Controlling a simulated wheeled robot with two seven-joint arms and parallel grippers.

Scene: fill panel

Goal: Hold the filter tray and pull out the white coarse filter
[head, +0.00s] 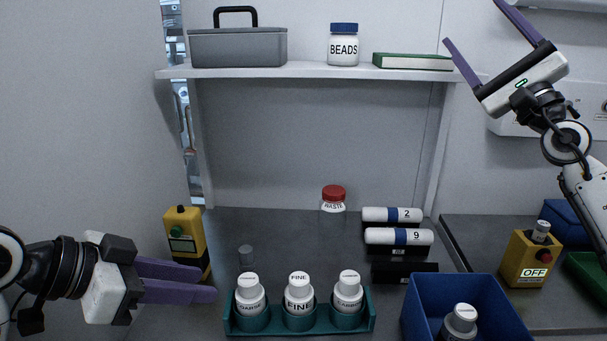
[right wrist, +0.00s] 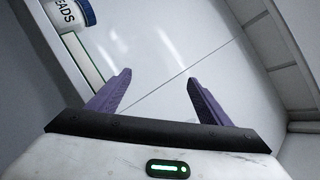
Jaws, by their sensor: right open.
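A teal tray (head: 274,327) stands at the front of the bench with three white-capped bottles in its round holders. The left bottle (head: 250,293) and the right bottle (head: 348,293) carry small labels that seem to read COARSE. The middle bottle (head: 299,293) reads FINE. My left gripper (head: 208,284) is left of the tray, apart from it, its purple fingers spread and empty, pointing right. My right gripper (head: 472,20) is raised at the upper right, open and empty, far from the tray; its fingers also show in the right wrist view (right wrist: 158,82).
A blue bin (head: 420,302) with a bottle in it stands right of the tray. A yellow device (head: 184,240) is behind my left gripper. Labelled cylinders (head: 398,236) and a red-capped jar (head: 333,198) are at the back. A shelf (head: 320,71) crosses above.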

